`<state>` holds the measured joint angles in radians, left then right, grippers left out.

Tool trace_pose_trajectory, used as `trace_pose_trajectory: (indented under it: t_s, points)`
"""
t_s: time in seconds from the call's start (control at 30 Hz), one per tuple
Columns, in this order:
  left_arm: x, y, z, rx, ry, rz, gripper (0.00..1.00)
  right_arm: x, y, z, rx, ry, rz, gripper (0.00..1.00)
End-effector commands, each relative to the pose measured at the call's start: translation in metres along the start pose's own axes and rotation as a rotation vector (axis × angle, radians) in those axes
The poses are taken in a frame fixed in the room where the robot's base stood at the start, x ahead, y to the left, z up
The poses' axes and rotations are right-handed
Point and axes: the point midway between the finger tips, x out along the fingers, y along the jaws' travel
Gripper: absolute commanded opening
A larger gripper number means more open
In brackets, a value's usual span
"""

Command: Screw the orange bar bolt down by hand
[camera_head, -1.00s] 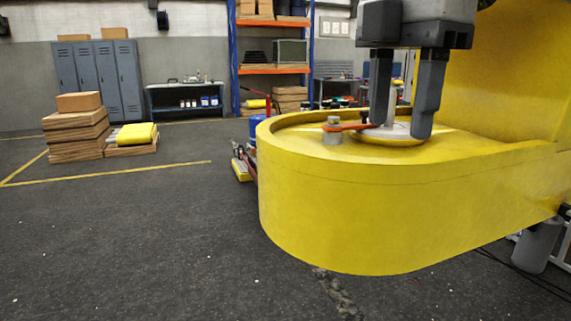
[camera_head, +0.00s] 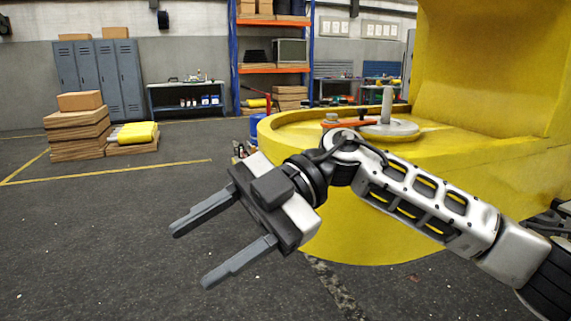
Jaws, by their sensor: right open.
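The yellow boom part (camera_head: 290,130) has a rounded end with a recessed top. In the recess, a flat grey disc (camera_head: 405,130) carries an upright grey pin (camera_head: 387,104). The orange bar (camera_head: 352,125) lies flat, running left from the disc. A grey bolt head (camera_head: 332,117) stands at the bar's left end; how far down it sits cannot be told. My right gripper (camera_head: 188,257) is open and empty, in front of and left of the boom, its fingers pointing down-left. My right arm hides part of the boom's front wall. My left gripper is not in view.
Stacked boards with a box (camera_head: 78,125) stand on the floor at left, beside a yellow bundle (camera_head: 138,133). Lockers (camera_head: 98,78), a bench (camera_head: 186,98) and an orange-and-blue shelf (camera_head: 272,68) line the back wall.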

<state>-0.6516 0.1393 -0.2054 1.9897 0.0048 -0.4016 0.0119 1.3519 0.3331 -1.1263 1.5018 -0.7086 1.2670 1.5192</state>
Motion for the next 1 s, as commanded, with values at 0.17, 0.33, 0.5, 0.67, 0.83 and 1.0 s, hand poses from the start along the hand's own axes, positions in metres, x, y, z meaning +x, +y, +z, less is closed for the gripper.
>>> trace_pose_trajectory:
  t_s: [0.17,0.33,0.5,0.67,0.83,1.0]
  points:
    - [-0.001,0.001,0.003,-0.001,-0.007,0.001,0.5,0.013,0.014,0.007,-0.057,0.334,0.428,0.49]
    - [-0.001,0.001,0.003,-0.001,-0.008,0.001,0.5,-0.014,0.015,0.043,0.004,0.447,0.906,0.49]
    - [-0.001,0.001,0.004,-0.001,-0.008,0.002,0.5,-0.051,-0.02,0.117,0.196,0.359,1.363,0.49]
    - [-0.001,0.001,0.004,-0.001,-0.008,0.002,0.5,-0.068,-0.101,0.201,0.48,0.111,1.68,0.49]
    - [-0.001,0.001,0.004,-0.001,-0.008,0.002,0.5,-0.059,-0.214,0.264,0.81,-0.212,1.814,0.49]
    - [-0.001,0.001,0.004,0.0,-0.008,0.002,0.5,-0.033,-0.322,0.29,1.095,-0.495,1.791,0.49]
